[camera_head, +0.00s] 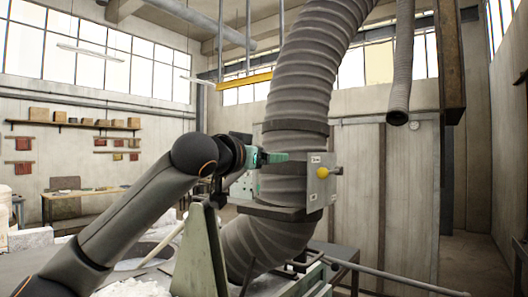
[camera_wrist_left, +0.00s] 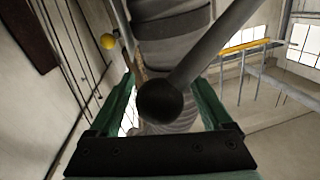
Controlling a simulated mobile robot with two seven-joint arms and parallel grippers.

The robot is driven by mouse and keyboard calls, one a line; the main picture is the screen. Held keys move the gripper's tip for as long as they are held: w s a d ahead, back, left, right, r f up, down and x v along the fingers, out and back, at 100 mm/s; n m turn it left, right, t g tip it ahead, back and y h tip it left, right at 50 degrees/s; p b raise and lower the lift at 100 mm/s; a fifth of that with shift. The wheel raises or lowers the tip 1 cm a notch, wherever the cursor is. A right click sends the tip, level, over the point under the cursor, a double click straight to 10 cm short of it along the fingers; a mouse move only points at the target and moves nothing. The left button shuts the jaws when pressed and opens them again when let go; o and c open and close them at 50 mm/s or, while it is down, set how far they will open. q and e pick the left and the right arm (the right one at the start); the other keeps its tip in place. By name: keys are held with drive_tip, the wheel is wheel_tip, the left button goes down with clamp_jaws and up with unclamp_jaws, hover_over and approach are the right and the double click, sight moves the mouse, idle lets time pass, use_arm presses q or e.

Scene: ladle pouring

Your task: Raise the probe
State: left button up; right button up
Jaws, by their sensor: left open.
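My left gripper (camera_head: 272,158) comes in from the left in the head view, in front of the big ribbed duct. Its green fingers are open in the left wrist view (camera_wrist_left: 164,78). A dark round knob (camera_wrist_left: 160,103) on a grey rod (camera_wrist_left: 213,42) shows between the fingers, with gaps at both sides; its depth relative to the fingertips is unclear. I cannot make out this knob in the head view. A grey plate (camera_head: 319,190) with a yellow knob (camera_head: 323,173) stands just right of the gripper. I cannot tell which part is the probe. My right gripper is not in view.
The ribbed duct (camera_head: 300,80) rises behind the gripper. A green-grey bracket (camera_head: 200,255) stands below my left forearm. A thin pipe (camera_head: 390,280) runs low at the right. A thinner hose (camera_head: 402,60) hangs at upper right. The floor (camera_head: 470,265) at far right is clear.

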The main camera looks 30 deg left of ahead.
use_arm(q)
clamp_jaws()
idle(0.7)
idle(0.3)
